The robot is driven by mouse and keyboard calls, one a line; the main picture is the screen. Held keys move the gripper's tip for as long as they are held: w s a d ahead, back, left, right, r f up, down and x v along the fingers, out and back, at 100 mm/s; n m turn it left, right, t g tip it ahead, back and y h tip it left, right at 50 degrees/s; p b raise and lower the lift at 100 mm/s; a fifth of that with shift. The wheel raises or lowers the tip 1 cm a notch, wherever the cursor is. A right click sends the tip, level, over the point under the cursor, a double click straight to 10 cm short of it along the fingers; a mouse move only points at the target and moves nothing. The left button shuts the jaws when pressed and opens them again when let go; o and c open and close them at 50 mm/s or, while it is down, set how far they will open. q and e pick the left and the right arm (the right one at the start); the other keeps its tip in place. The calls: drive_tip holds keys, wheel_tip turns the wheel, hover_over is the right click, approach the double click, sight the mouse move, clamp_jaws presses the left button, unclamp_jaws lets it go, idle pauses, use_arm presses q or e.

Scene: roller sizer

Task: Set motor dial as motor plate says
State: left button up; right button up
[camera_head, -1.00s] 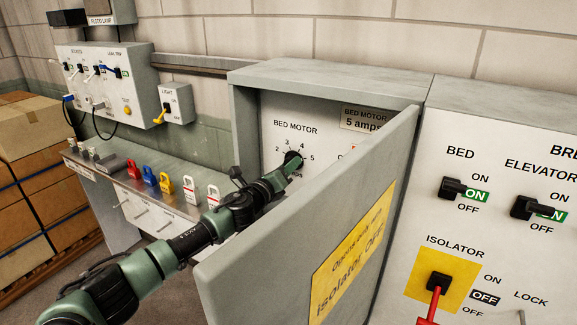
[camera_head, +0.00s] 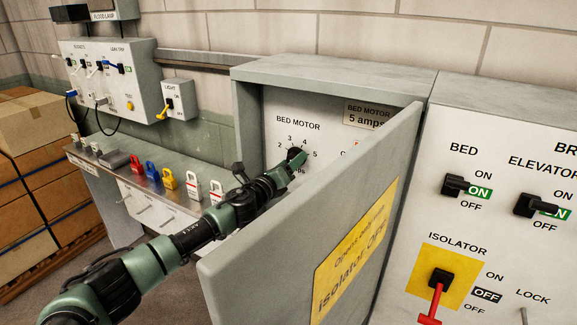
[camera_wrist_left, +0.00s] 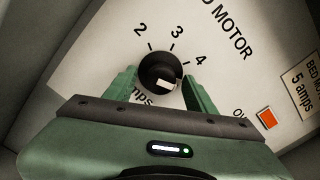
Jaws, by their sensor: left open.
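The motor dial (camera_wrist_left: 158,70) is a round black knob with a white mark on its lower right side. In the left wrist view, the figures 2, 3 and 4 show around it; the 5 is hidden there but shows right of the dial in the head view. The motor plate (camera_head: 367,115) reads "BED MOTOR 5 amps"; it is cut off in the left wrist view (camera_wrist_left: 303,88). My left gripper (camera_wrist_left: 160,82) is open, with one finger on each side of the dial. I cannot tell whether the fingers touch it. My right gripper is not in view.
The grey cabinet door (camera_head: 235,280) stands open beside my left arm, with a yellow isolator label (camera_head: 352,250). The isolator switch (camera_head: 440,277) has a red handle hanging down. Several padlocks (camera_head: 168,180) stand on the shelf to the left. An orange square (camera_wrist_left: 267,118) is right of the dial.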

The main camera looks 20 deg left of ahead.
use_arm(q)
drive_tip(key=v, duration=0.7)
drive_tip(key=shift+s+b, duration=0.3)
drive_tip(key=shift+b, duration=0.05)
drive_tip(key=shift+a+f, duration=0.1)
drive_tip(key=s+a+f+n+g+y, duration=0.2)
drive_tip(key=f+n, duration=0.3)
drive_tip(key=f, duration=0.8)
drive_tip(key=s+a+f+n+g+y, duration=0.15)
drive_tip(key=f+n, duration=0.35)
drive_tip(key=f, duration=0.8)
drive_tip(key=s+a+f+n+g+y+b, duration=0.1)
drive_tip(key=s+a+f+n+g, duration=0.3)
drive_tip(key=s+f, duration=0.95)
drive_tip(key=s+d+f+n+g+b, duration=0.15)
drive_tip(key=s+f+n, duration=0.45)
drive_tip(key=s+f, duration=0.7)
drive_tip(key=s+d+f+n+g, duration=0.1)
drive_tip(key=s+f+n+g, duration=0.1)
drive_tip(key=s+f, duration=0.4)
drive_tip(key=s+d+f+n+g, duration=0.1)
drive_tip(key=s+f+n+g, duration=0.2)
drive_tip(key=s, duration=1.4)
drive_tip(key=s+d+f+n+g, duration=0.1)
drive_tip(key=s+f+n, duration=0.3)
drive_tip(key=s+f, duration=0.5)
drive_tip(key=s+g, duration=0.1)
drive_tip(key=s, duration=0.2)
drive_tip(key=shift+s+d, duration=0.2)
drive_tip(key=shift+d, duration=0.1)
